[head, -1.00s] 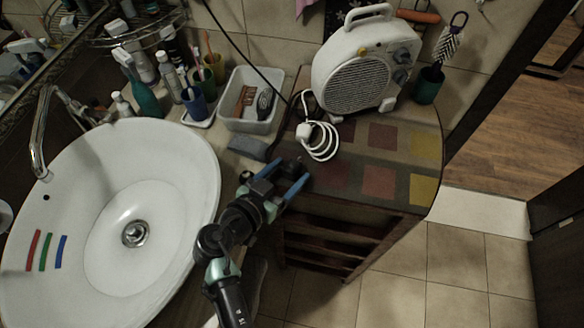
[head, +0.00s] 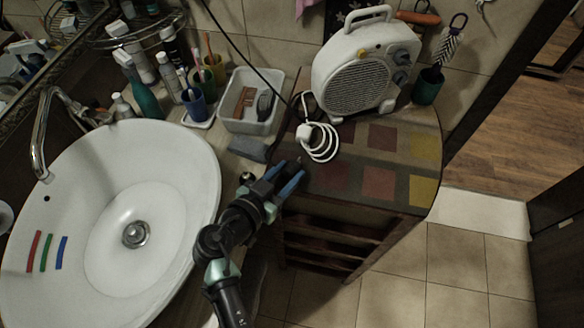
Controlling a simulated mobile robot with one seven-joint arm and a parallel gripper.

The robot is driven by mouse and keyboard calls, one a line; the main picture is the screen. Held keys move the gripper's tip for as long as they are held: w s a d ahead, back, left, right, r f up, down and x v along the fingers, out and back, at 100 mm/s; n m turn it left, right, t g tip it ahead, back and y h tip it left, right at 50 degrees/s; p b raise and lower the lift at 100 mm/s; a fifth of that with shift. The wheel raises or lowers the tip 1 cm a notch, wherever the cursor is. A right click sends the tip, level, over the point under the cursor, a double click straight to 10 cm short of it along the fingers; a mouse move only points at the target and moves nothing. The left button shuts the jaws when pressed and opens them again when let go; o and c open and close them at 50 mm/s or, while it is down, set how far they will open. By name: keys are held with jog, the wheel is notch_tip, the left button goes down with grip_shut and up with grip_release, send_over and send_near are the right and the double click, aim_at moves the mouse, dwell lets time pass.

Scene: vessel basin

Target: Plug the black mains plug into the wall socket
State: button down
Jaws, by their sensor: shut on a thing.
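My gripper (head: 287,177) is above the left front edge of the patterned cabinet top, right of the basin. Its blue fingers are close together, shut on a small dark thing that looks like the black mains plug (head: 280,168). The fingers hide most of it. A black cable (head: 246,58) hangs down the tiled wall to the cabinet top behind the gripper; I cannot tell whether it joins the plug. I cannot make out a wall socket in this view.
A white fan heater (head: 352,80) and a coiled white cord (head: 320,148) are behind the gripper. A clear tray (head: 250,122), a grey cloth (head: 250,149) and cups stand left of them. The white basin (head: 180,190) is left. The cabinet top's right front (head: 395,165) is clear.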

jog(key=shift+r+p, duration=1.95)
jog(key=shift+r, duration=1.45)
jog(key=shift+d+f, duration=0.15)
jog(key=shift+f, duration=0.1)
jog(key=s+d+f+n+t+y, duration=0.1)
jog(key=s+f+n+t+y, duration=0.1)
jog(key=s+f+n+y, duration=0.2)
jog(key=n+t+y, duration=0.1)
jog(key=n+y, duration=0.3)
jog(key=y, duration=0.1)
send_near(289, 173)
jog(key=s+a+f, duration=0.1)
jog(key=f, duration=0.2)
jog(key=s+a+f, duration=0.1)
jog(key=shift+s+a+f, duration=0.15)
jog(key=shift+s+a, duration=0.2)
jog(key=shift+a, duration=0.05)
